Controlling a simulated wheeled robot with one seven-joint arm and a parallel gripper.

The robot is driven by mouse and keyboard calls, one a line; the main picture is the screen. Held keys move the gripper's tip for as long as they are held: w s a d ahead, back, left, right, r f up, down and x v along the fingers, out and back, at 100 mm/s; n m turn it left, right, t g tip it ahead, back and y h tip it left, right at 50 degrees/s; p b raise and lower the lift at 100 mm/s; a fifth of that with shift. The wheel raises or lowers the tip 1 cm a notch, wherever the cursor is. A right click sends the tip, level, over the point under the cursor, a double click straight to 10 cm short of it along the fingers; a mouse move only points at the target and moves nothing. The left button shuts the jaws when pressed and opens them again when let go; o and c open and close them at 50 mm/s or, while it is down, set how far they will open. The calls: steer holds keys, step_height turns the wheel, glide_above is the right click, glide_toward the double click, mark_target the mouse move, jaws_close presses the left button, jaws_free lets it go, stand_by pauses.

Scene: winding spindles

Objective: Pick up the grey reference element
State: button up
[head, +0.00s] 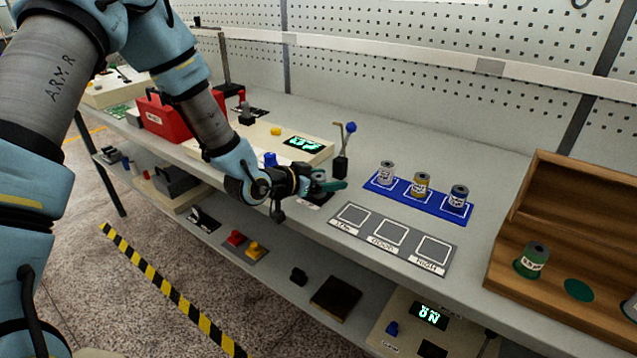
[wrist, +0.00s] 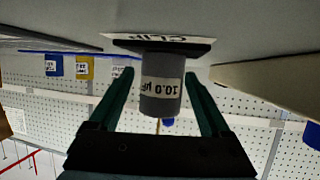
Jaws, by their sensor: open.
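A grey cylinder (wrist: 160,98) with a white "10.0 µF" label stands on a plate marked "CLIP" (wrist: 165,45) in the wrist view, which is upside down. My gripper (wrist: 158,82) is open, with one green finger on each side of the cylinder and visible gaps between. In the head view my gripper (head: 324,186) is low over the bench, left of the blue mat, and largely hides the cylinder there. Another grey labelled spindle (head: 387,173) stands at the left end of the blue mat (head: 407,199).
A grey three-square board (head: 392,257) lies in front. A small stand with a blue-knobbed lever (head: 341,162) is just behind my gripper.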

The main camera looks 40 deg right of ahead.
jaws_close()
stand_by(0.6)
steer(key=shift+r, duration=0.1)
